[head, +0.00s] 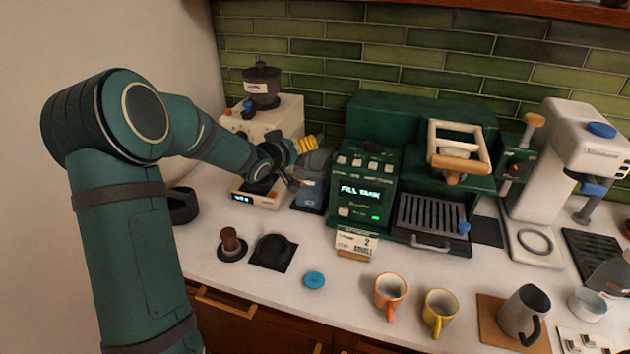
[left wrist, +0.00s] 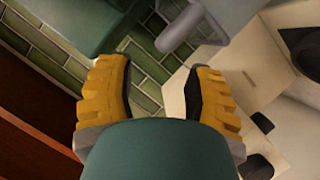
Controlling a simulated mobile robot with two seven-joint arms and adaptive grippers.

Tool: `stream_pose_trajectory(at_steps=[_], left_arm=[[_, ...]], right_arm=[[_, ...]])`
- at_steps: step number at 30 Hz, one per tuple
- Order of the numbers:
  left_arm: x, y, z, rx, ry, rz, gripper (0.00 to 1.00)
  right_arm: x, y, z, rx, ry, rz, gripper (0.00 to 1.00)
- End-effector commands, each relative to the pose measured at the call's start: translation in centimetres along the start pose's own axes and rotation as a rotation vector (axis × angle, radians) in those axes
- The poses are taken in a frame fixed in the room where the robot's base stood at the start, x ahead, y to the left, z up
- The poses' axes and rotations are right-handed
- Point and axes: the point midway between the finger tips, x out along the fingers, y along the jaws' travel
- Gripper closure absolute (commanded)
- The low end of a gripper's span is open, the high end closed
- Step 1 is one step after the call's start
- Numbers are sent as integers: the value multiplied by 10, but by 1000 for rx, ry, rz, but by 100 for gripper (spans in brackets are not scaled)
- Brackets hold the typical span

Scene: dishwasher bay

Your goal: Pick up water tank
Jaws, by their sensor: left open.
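The water tank (head: 311,190) is a translucent blue-grey container standing upright against the left side of the green coffee machine (head: 368,187). Its upper part is partly covered by my left gripper (head: 308,146). My left gripper has yellow ridged fingers and is at the tank's top, by the machine's upper left corner. In the left wrist view the gripper (left wrist: 160,78) is open, with nothing between its fingers. A grey rounded bar (left wrist: 182,28), which appears to be part of the tank, lies just beyond the fingertips. I cannot tell whether they touch. My right gripper is not in view.
A cream grinder (head: 285,118) with a small scale stands left of the tank. A small sign (head: 357,243), a blue disc (head: 314,280), a dark tamping mat (head: 272,252) and orange and yellow mugs (head: 390,291) are in front. The counter between them is clear.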

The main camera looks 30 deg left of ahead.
Motion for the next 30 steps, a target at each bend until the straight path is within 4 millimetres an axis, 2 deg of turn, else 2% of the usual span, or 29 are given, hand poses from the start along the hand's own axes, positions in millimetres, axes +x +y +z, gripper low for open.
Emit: stream_pose_trajectory(at_steps=[3,9,18,27,28,30], left_arm=[[14,0,0,0,1,1,48],[26,-1,1,0,1,1,48],[66,-3,3,0,0,0,48],[72,-3,2,0,1,0,48],[71,-3,2,0,1,0,45],[71,-3,2,0,1,0,70]], right_arm=[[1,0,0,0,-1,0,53],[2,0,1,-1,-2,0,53],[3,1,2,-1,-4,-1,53],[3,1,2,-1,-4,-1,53],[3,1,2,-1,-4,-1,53],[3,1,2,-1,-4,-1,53]])
